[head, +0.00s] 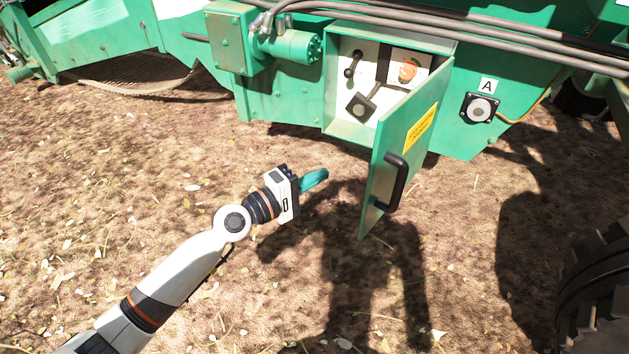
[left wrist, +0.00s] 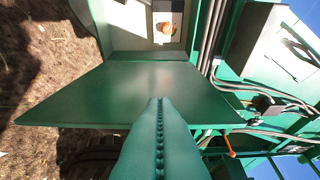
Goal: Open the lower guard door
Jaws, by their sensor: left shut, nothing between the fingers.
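The lower guard door (head: 409,134) is a green panel with a yellow label and a black bar handle (head: 396,183) on its outer face. It stands swung far out from its green cabinet (head: 348,128), hinged on the right, so the inside shows. My left gripper (head: 322,175) is shut and empty, in front of the cabinet and left of the door, on its inner side. In the left wrist view the shut fingers (left wrist: 160,103) point at the door's plain inner face (left wrist: 120,85). Whether they touch it I cannot tell. My right gripper is out of view.
Inside the cabinet are a black lever (head: 353,64), a square black switch (head: 360,106) and an orange knob (head: 407,71). A round socket (head: 481,108) under sign A is right of the door. Hoses run above. A large tyre (head: 597,290) stands lower right. The ground is clear.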

